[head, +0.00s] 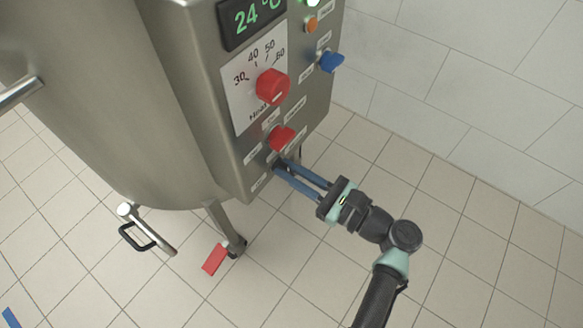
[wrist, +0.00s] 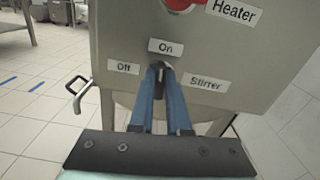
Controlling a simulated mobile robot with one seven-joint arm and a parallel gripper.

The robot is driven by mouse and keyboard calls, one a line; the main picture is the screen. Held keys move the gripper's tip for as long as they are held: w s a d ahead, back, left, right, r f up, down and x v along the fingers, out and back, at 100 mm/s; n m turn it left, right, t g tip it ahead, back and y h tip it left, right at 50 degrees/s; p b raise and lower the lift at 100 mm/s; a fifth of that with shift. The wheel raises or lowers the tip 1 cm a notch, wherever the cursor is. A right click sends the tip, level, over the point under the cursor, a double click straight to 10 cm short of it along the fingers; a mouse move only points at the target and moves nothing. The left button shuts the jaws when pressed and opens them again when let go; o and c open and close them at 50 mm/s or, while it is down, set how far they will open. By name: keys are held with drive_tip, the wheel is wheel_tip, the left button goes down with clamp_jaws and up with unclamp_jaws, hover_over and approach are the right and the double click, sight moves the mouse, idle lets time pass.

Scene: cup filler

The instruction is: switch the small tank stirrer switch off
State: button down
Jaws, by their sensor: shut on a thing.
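The small tank's steel control box (head: 232,150) fills the upper middle of the head view. Low on its panel is the dark stirrer switch (wrist: 159,67), labelled "On" (wrist: 165,47) above, "Off" (wrist: 124,68) to the left and "Stirrer" (wrist: 208,83) to the right. My gripper (head: 283,167) has its blue fingers shut on this switch, one on each side. In the wrist view the fingers stand upright in line with the "On" label. The fingers hide much of the switch, so its exact pointing is hard to see.
The red heater switch (head: 281,138) sits just above my fingers, with the large red dial (head: 272,86) higher up. A blue knob (head: 331,61) sticks out at the right. A valve handle (head: 138,236) and a red tag (head: 214,259) are low at the left. The tiled floor at the right is clear.

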drive_tip(key=shift+s+a+f+n+b, duration=0.15)
drive_tip(key=shift+n+b, duration=0.5)
drive_tip(key=shift+n, duration=3.45)
drive_tip(key=shift+s+d+f+n+b, duration=0.15)
drive_tip(key=shift+n+b, duration=0.45)
drive_tip(key=shift+n, duration=3.5)
drive_tip(key=shift+w, duration=0.1)
drive_tip(key=c, duration=0.9)
unclamp_jaws()
drive_tip(key=shift+a, duration=0.1)
